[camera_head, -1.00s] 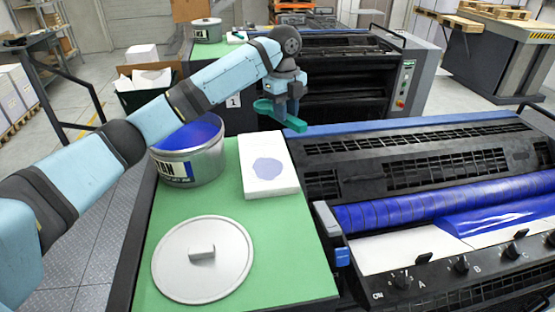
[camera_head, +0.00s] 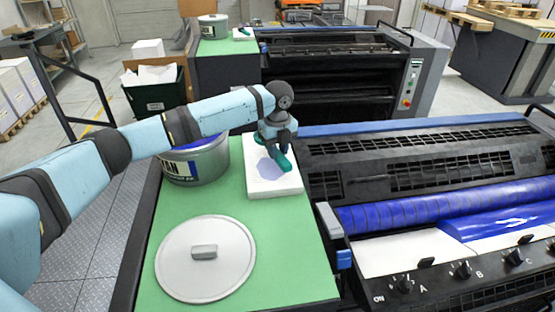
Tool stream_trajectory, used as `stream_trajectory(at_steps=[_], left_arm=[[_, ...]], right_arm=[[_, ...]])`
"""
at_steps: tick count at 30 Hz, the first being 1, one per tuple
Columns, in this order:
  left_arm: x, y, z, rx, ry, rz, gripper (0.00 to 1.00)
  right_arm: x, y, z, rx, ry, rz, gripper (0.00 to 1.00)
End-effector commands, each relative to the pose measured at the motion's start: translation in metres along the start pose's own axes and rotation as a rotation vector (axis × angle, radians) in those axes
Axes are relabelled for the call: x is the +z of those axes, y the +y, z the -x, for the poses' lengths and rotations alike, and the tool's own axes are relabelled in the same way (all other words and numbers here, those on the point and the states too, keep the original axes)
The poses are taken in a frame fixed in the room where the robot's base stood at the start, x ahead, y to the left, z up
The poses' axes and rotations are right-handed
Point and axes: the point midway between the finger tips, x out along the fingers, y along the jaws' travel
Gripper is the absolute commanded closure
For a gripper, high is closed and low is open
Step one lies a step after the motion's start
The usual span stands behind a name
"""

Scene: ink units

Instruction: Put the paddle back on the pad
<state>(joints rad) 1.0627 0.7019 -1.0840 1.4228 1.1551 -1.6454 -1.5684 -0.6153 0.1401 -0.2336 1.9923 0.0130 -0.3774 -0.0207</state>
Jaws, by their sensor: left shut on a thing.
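The white pad (camera_head: 285,185) lies on the green bench top, with a blue ink stain on it. The teal paddle (camera_head: 284,161) is in my left gripper (camera_head: 277,146), which is shut on it. The gripper points down over the far part of the pad, and the paddle's end slants toward the near right. I cannot tell whether the paddle touches the pad. My right gripper is not in view.
An ink can (camera_head: 200,165) with blue ink stands left of the pad, partly behind my left arm. Its grey lid (camera_head: 206,270) lies on the green top (camera_head: 285,240) nearer. The press (camera_head: 400,160) with a blue roller borders the right side.

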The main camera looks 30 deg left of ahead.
Motion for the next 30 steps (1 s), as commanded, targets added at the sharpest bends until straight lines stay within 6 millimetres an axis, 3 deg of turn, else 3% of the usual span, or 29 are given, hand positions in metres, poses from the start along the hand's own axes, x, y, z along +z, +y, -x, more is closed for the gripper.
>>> stream_trajectory(at_steps=[9,16,17,20,30], left_arm=[[-0.001,0.001,-0.038,0.002,0.000,0.000,1.00],[-0.001,0.000,-0.043,-0.001,-0.001,-0.001,1.00],[-0.001,0.000,-0.043,-0.001,-0.001,-0.001,0.69],[-0.001,0.000,-0.043,-0.001,-0.001,0.000,0.48],[-0.001,0.000,-0.039,-0.001,-0.001,0.000,0.48]], right_arm=[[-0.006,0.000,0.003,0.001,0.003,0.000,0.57],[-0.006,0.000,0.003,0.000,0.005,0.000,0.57],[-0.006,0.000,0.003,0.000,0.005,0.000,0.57],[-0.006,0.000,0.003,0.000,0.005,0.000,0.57],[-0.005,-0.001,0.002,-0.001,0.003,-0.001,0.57]])
